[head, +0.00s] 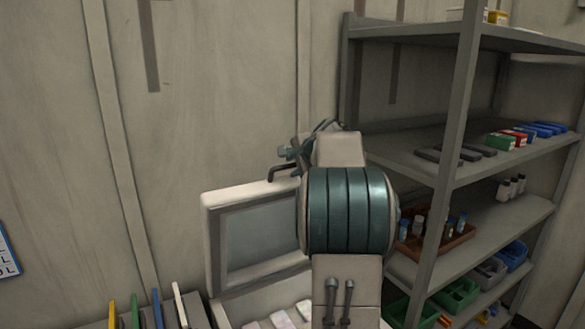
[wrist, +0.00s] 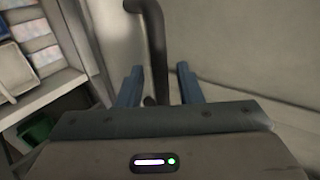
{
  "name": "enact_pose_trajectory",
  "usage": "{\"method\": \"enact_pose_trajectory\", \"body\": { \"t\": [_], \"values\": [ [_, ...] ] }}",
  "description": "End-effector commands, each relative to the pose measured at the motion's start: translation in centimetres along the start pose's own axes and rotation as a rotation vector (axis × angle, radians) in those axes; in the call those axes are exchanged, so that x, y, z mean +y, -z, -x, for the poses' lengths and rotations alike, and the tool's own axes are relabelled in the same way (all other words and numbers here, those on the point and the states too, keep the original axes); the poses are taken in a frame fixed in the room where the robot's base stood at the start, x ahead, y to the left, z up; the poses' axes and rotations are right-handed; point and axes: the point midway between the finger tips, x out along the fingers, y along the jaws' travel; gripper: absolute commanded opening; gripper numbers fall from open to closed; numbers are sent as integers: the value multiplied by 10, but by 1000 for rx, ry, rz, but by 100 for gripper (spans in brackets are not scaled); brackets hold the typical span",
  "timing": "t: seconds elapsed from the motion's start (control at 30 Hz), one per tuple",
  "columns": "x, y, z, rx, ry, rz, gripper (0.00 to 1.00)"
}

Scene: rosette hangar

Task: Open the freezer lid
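The white freezer lid (head: 208,240) stands raised, nearly upright, in the head view, with its grey inner panel facing me. A dark bent handle (head: 283,170) sticks up at its top edge. Below, part of the open freezer shows with pale packets (head: 283,319) inside; my arm hides its right side. My gripper (head: 292,153) is beside the handle, partly hidden behind my arm. In the wrist view its two blue fingers (wrist: 159,84) are apart. The dark handle (wrist: 154,45) appears between them, nearer the left finger, with gaps on both sides. I cannot tell whether it touches either finger.
A grey metal shelf unit (head: 455,170) stands close on the right, with boxes, bottles and bins. A wall is behind the lid. Several coloured upright panels (head: 157,308) stand at the lower left. The space left of the lid is clear.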

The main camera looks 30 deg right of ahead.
Motion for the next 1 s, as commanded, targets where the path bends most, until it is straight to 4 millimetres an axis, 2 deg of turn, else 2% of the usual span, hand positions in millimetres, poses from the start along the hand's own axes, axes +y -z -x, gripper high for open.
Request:
{"method": "enact_pose_trajectory", "body": {
  "t": [0.3,0.5,0.7,1.0],
  "values": [
    [2,0,68,3,4,2,32],
    [1,-1,106,0,2,1,32],
    [0,-1,125,-1,0,0,32],
    [0,-1,127,-2,-1,0,32]
  ]
}}
